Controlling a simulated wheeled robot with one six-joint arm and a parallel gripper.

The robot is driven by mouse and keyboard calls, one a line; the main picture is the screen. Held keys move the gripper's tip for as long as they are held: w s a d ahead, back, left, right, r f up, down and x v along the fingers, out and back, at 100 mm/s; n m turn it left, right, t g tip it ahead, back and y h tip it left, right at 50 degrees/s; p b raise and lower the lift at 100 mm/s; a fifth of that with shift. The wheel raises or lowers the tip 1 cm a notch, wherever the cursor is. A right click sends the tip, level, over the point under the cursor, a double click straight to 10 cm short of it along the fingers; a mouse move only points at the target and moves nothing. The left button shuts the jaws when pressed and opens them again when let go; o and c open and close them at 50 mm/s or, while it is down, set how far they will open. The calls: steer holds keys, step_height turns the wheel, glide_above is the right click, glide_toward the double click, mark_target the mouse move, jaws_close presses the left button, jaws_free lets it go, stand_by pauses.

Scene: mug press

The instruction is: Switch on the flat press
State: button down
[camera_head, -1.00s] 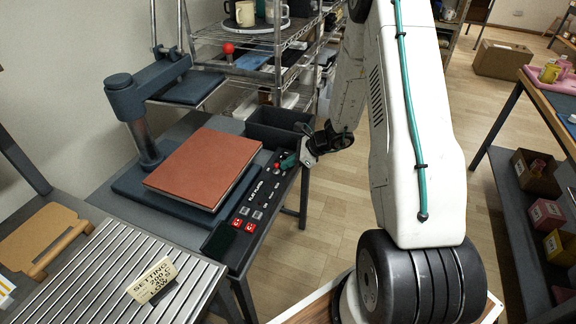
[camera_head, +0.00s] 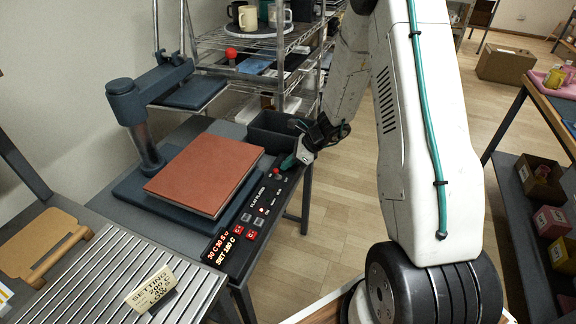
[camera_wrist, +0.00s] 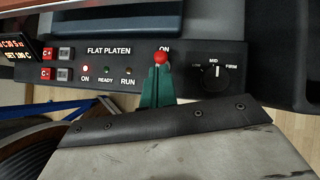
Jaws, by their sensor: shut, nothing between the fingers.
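The flat press (camera_head: 125,190) stands at the left, with its upper plate swung away and a reddish-brown pad (camera_head: 205,172) over its base. Its control panel (camera_head: 258,212) runs along the near right side. In the wrist view the panel (camera_wrist: 110,62) reads FLAT PLATEN, with a red-tipped switch (camera_wrist: 160,58) under an ON label. The display (camera_head: 222,246) glows with orange and white text. My gripper (camera_wrist: 158,78) is shut and empty, its green fingertips at the switch; it also shows in the head view (camera_head: 290,160).
A dark bin (camera_head: 272,130) sits behind the panel. A ribbed metal surface (camera_head: 105,275) holds a settings card (camera_head: 152,287) at the near left. A wire shelf (camera_head: 265,50) with mugs stands behind. A knob (camera_wrist: 215,72) is right of the switch.

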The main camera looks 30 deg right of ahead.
steer(key=v, duration=1.3)
steer(key=shift+w+d, duration=0.15)
steer(key=shift+w, duration=0.05)
